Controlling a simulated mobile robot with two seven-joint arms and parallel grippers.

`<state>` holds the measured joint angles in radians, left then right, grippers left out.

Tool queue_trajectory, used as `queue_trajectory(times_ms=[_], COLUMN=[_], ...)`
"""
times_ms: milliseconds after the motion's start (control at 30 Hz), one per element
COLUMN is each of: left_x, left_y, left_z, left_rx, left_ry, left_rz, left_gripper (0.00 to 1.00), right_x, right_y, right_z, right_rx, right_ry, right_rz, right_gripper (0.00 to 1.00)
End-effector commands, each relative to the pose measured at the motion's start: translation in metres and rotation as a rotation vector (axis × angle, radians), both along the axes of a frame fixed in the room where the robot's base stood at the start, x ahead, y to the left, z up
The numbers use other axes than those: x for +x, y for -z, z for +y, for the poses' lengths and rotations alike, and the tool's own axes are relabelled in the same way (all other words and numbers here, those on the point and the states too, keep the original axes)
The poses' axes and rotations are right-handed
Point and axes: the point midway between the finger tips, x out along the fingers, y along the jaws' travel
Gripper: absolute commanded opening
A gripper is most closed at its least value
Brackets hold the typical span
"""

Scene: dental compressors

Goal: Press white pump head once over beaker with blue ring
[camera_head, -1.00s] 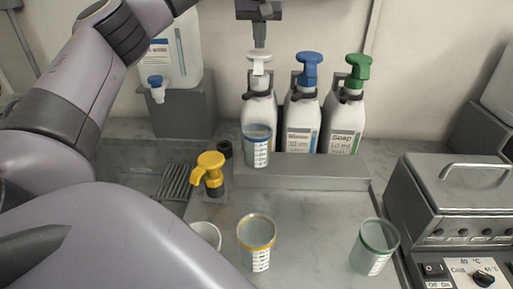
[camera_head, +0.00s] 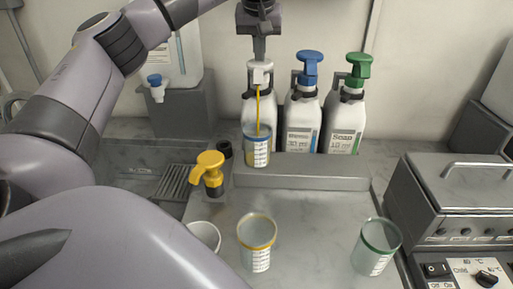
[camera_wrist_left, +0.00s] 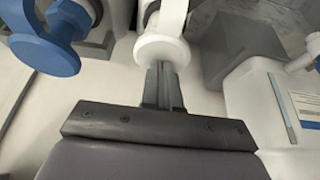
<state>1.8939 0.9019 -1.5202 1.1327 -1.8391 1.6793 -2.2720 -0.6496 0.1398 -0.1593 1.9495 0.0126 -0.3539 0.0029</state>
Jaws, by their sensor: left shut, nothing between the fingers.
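The white pump head (camera_head: 260,73) sits on the left bottle (camera_head: 254,108) of three. My left gripper (camera_head: 260,56) is shut and empty, its tips pressing down on top of the pump head. In the left wrist view the gripper (camera_wrist_left: 163,72) touches the round white pump head (camera_wrist_left: 162,49). A yellow-amber stream (camera_head: 258,110) runs from the spout into the beaker with the blue ring (camera_head: 257,150), which stands upright in front of that bottle. Some amber liquid shows inside the beaker. My right gripper is not in view.
Bottles with blue (camera_head: 309,64) and green (camera_head: 357,66) pump heads stand just right. A yellow tap (camera_head: 208,170), a yellow-ringed beaker (camera_head: 257,240) and a green-ringed beaker (camera_head: 376,245) are in front. A metal bath unit (camera_head: 460,190) stands at the right.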

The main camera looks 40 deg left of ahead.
Motion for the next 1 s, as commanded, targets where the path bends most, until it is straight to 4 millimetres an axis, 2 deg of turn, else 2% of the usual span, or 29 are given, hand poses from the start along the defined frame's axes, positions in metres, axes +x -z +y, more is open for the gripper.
queue_trajectory(times_ms=[33,133,400,833,1000], left_x=[-0.001,-0.001,-0.001,-0.001,0.0], left_y=[0.007,0.011,0.008,-0.015,-0.023], left_z=[0.0,0.0,0.0,0.0,0.0], left_rx=[-0.001,-0.002,-0.001,-0.001,0.0], left_ry=[0.0,0.0,0.0,-0.001,-0.001], left_rz=[0.011,0.012,0.013,0.012,0.008], left_gripper=[0.0,0.0,0.0,0.0,0.0], right_x=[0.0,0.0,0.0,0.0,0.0], right_y=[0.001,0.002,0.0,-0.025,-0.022], right_z=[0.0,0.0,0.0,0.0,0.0], right_rx=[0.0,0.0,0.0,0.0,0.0], right_ry=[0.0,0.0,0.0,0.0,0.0], right_rz=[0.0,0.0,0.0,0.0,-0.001], right_gripper=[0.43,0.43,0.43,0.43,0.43])
